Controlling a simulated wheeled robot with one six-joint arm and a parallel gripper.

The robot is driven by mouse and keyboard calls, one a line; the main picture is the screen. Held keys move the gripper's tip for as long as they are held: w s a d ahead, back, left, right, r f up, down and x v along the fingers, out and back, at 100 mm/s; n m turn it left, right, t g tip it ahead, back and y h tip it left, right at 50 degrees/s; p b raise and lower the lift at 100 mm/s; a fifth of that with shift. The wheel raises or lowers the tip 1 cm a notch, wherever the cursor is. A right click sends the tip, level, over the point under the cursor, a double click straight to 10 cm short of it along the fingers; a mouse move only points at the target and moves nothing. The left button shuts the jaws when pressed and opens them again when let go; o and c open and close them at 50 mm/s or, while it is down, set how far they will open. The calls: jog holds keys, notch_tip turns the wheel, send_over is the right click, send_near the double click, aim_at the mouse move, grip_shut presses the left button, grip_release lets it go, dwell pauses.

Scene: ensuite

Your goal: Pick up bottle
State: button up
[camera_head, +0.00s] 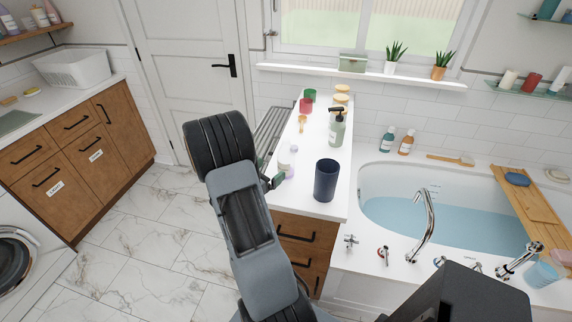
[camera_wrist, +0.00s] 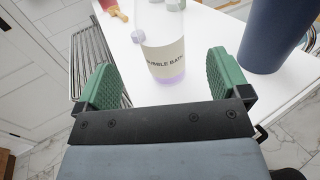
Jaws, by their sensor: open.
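A clear bottle with a cream label reading "BUBBLE BATH" and a lilac base (camera_wrist: 166,58) stands upright on the white counter, ahead of and between my fingers in the wrist view. In the head view the bottle (camera_head: 288,160) stands near the counter's left edge, just beyond my gripper (camera_head: 269,171). My gripper, with green finger pads, also shows in the wrist view (camera_wrist: 166,84); it is open and empty. The bottle's top is cut off in the wrist view. I cannot tell whether its base reaches between the pads.
A dark blue cup (camera_head: 326,180) stands close right of the bottle. A green pump bottle (camera_head: 337,130), jars, and red and green cups stand farther back on the counter (camera_head: 300,196). A metal towel rack (camera_head: 272,128) is at its left. A filled bathtub (camera_head: 440,215) lies right.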

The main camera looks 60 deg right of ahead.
aim_at(281, 160)
jog(key=shift+s+d+p, duration=0.25)
jog(key=shift+d+p, duration=0.15)
jog(key=shift+d, duration=1.1)
jog(key=shift+s+d+p, duration=0.25)
jog(key=shift+d+p, duration=0.15)
jog(key=shift+d, duration=1.05)
jog(key=shift+s+d+p, duration=0.25)
jog(key=shift+d+p, duration=0.15)
jog(key=shift+d, duration=1.1)
jog(key=shift+c, duration=0.2)
jog(key=c, duration=1)
jog(key=shift+r, duration=0.2)
